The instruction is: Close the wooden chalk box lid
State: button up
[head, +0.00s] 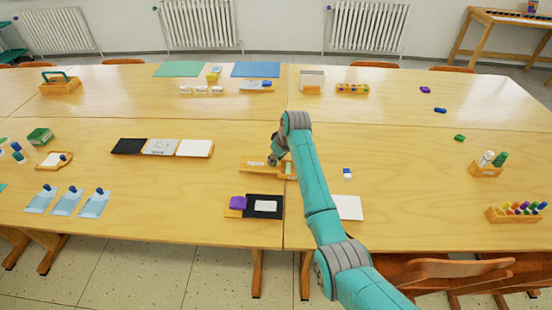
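A low light-wooden box (256,167), which looks like the chalk box, lies on the table near the middle. My arm hides part of it. Its right part (289,170) shows beside the arm with a small pale green and white patch. I cannot tell the lid clearly from the box or how far it is open. My gripper (273,159) is dark and small, just above or at the middle of the box. I cannot tell whether it touches the box, and its fingers are too small to read.
A blue-and-white eraser (347,173) lies to the right. A row of black, grey and white panels (162,147) lies left. The table right of the eraser is largely clear.

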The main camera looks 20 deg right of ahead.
grip_shut()
jog(key=shift+d, duration=0.1)
jog(key=s+d, duration=0.1)
jog(key=d, duration=0.3)
jog(key=s+d, duration=0.2)
jog(key=d, duration=0.3)
jog(key=s+d, duration=0.2)
jog(key=d, duration=0.2)
jog(key=shift+d, duration=0.25)
jog(key=o, duration=0.5)
grip_release()
jog(key=shift+o, duration=0.2)
